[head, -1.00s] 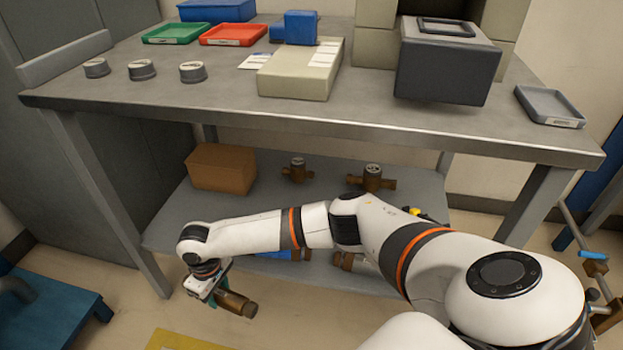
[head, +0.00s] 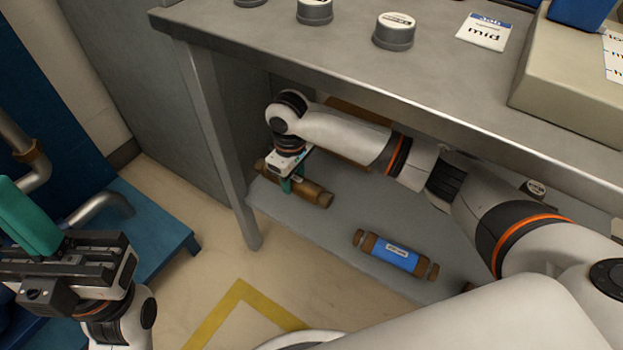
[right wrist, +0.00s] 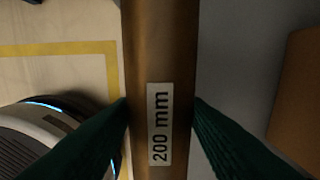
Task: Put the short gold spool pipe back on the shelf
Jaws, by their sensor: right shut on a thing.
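The gold-brown spool pipe (head: 313,194) lies crosswise in my right gripper (head: 287,184) over the left end of the lower shelf (head: 345,214). I cannot tell whether it touches the shelf. In the right wrist view the pipe (right wrist: 160,45) carries a "200 mm" label, and the green fingers of my right gripper (right wrist: 160,115) are shut on it from both sides. My left gripper (head: 32,218) is at the left edge of the head view, away from the shelf. One teal finger shows; its opening is unclear.
A blue-banded spool pipe (head: 393,254) with brown ends lies on the shelf to the right. A brown box (right wrist: 300,95) stands beside the held pipe. The tabletop (head: 440,75) overhangs the shelf, and a table leg (head: 220,150) stands at its left. Bare shelf lies between the pipes.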

